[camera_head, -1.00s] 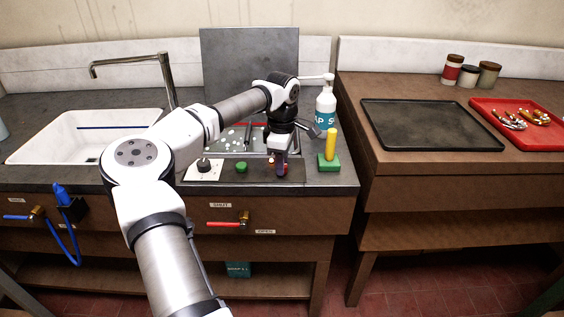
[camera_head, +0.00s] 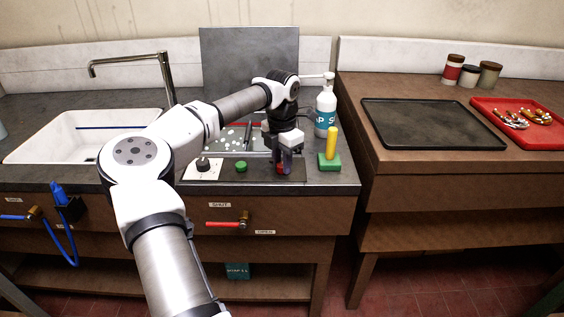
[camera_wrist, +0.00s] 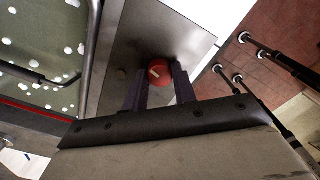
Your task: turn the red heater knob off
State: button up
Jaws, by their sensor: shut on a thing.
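The red heater knob (camera_wrist: 157,70) is a round knob with a white mark, on a dark metal panel (camera_wrist: 122,40) in the wrist view. My gripper (camera_wrist: 159,80) has its two dark fingers on either side of the knob and is shut on it. In the head view my gripper (camera_head: 284,163) is low over the right part of the panel at the counter's front edge. It hides most of the knob there.
A green button (camera_head: 241,166) and a black dial on a white plate (camera_head: 203,168) are left of my gripper. A yellow-handled green block (camera_head: 330,160) and a soap bottle (camera_head: 326,108) stand close on its right. The wet basin is behind it.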

jog(key=shift+n, duration=1.6)
jog(key=o, duration=1)
notch_tip(320, 180, up, 14)
jog(key=b, duration=0.2)
jog(key=shift+f, duration=0.1)
